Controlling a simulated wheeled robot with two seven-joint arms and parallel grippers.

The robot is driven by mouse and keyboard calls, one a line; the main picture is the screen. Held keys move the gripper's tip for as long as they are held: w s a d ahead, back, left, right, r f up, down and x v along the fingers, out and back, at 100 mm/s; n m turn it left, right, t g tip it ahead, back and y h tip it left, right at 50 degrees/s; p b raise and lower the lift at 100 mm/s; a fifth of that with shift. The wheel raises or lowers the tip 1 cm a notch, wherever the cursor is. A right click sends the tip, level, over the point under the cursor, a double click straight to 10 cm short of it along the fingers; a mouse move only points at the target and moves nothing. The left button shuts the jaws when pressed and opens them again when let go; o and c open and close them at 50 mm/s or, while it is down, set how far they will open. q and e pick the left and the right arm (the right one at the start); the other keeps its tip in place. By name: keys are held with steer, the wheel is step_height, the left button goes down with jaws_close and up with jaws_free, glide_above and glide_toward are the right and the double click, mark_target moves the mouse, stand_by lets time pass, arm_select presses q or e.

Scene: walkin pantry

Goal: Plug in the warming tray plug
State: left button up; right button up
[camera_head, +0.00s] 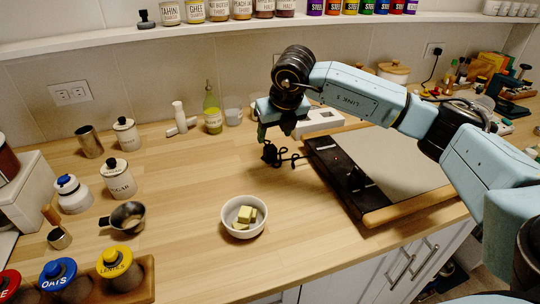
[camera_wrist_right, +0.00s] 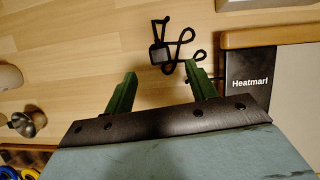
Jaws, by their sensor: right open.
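The warming tray (camera_head: 405,165) lies on the wooden counter at the right, with a pale top, a black front panel and wooden handles. Its black panel marked "Heatmarl" also shows in the right wrist view (camera_wrist_right: 250,82). The black plug (camera_head: 270,154) and its looped cord (camera_head: 288,160) lie on the counter left of the tray. My right gripper (camera_head: 275,137) is open and empty above the plug. In the wrist view the plug (camera_wrist_right: 159,53) lies just beyond the fingertips (camera_wrist_right: 160,74), roughly between them. A double wall outlet (camera_head: 71,92) is at the left. My left gripper is out of view.
A bowl with butter (camera_head: 244,216) stands at the front middle. Canisters, a metal cup (camera_head: 89,141) and a small pan (camera_head: 127,217) stand at the left, below the outlet. A green bottle (camera_head: 212,108) stands near the wall. Another outlet (camera_head: 434,50) holds a black plug.

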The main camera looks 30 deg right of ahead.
mark_target(270, 147)
steer(key=shift+x, duration=3.1)
steer(key=shift+c, duration=0.5)
steer(key=c, duration=1)
